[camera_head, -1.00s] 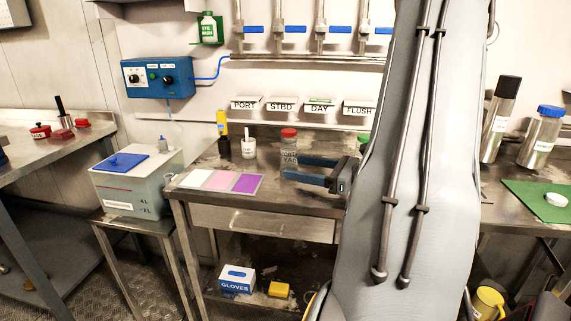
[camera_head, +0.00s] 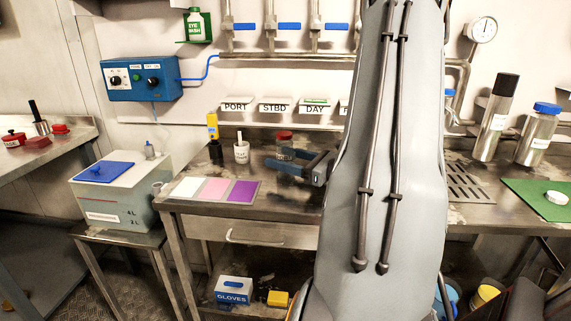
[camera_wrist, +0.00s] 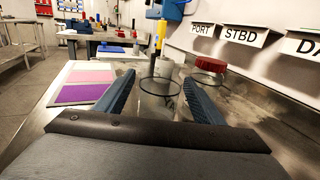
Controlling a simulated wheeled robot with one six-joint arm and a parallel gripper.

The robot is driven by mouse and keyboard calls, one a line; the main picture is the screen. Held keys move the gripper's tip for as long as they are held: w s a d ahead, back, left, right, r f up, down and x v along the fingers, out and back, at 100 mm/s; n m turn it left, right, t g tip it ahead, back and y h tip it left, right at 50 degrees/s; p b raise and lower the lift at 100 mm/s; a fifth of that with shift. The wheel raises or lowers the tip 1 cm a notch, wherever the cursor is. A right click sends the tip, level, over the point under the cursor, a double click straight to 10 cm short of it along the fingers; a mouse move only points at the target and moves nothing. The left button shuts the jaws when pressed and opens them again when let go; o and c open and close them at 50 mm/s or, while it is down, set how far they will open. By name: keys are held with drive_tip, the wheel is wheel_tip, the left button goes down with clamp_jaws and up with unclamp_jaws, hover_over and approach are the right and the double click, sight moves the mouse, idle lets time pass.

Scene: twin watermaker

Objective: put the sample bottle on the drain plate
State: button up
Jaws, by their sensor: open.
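My gripper (camera_wrist: 160,98) is open, low over the middle bench, its fingers pointing left in the head view (camera_head: 285,162). A clear, open-rimmed glass vessel (camera_wrist: 160,88) stands between the fingers in the wrist view, with a gap visible on both sides. A clear jar with a red lid (camera_wrist: 210,65) stands just outside the right finger; its lid also shows behind the gripper in the head view (camera_head: 285,135). I cannot tell which of the two is the sample bottle. The drain plate (camera_head: 470,184), a slotted metal plate, lies bare right of my arm.
White, pink and purple mats (camera_head: 214,189) lie on the bench's front left. A white cup (camera_head: 241,153) and a yellow-topped instrument (camera_head: 212,127) stand behind them. Steel flasks (camera_head: 540,135) and a green mat (camera_head: 540,198) are at the right. My arm hides the bench between.

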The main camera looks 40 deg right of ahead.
drive_tip(key=shift+x, duration=1.6)
drive_tip(key=c, duration=1.2)
drive_tip(key=shift+r, duration=0.1)
